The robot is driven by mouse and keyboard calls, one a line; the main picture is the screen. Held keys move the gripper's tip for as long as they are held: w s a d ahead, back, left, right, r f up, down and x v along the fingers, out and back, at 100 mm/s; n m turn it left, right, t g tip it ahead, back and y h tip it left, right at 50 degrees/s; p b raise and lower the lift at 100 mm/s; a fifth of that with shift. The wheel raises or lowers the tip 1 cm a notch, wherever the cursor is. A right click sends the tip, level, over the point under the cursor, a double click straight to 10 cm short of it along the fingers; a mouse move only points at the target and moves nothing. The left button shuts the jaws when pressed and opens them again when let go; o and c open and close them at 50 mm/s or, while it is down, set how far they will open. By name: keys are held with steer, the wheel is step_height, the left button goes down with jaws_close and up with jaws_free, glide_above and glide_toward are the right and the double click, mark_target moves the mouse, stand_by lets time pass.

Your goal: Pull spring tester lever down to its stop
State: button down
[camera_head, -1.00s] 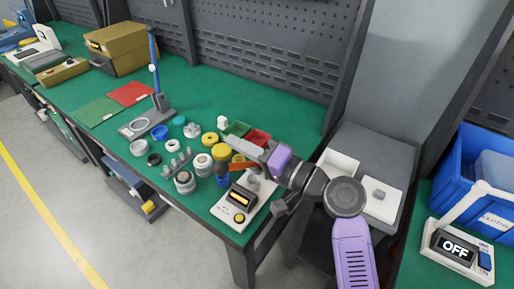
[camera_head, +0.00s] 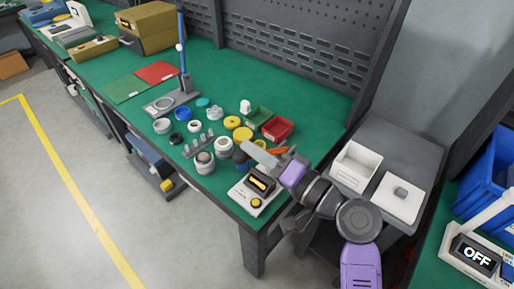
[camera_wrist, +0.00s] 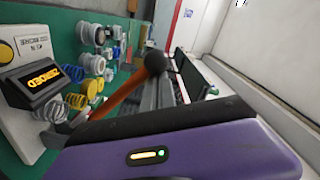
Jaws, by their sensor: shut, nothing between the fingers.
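The spring tester (camera_head: 244,200) stands at the near right corner of the green bench, with a lit display and a yellow button. It also shows at the left of the wrist view (camera_wrist: 22,98). Its orange lever (camera_wrist: 122,98) has a dark ball knob (camera_wrist: 156,62) and slants across the wrist view. In the head view only part of the orange lever (camera_head: 278,150) shows, behind my arm. My gripper (camera_head: 252,152) is shut and empty, above and beside the tester, close to the lever. I cannot tell whether it touches the lever.
Springs, rings and caps crowd the bench left of the tester. A green bin (camera_head: 258,117) and a red bin (camera_head: 279,129) stand behind. A stand with a blue post (camera_head: 183,45) is farther left. A white tray (camera_head: 356,167) is on a grey cabinet at right.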

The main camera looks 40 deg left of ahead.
steer(key=s+f+n+b, duration=0.3)
steer(key=f+b, duration=0.3)
steer(key=b, duration=0.2)
steer(key=shift+s+n, duration=0.3)
steer(key=shift+s, duration=0.1)
steer(key=shift+a, duration=0.1)
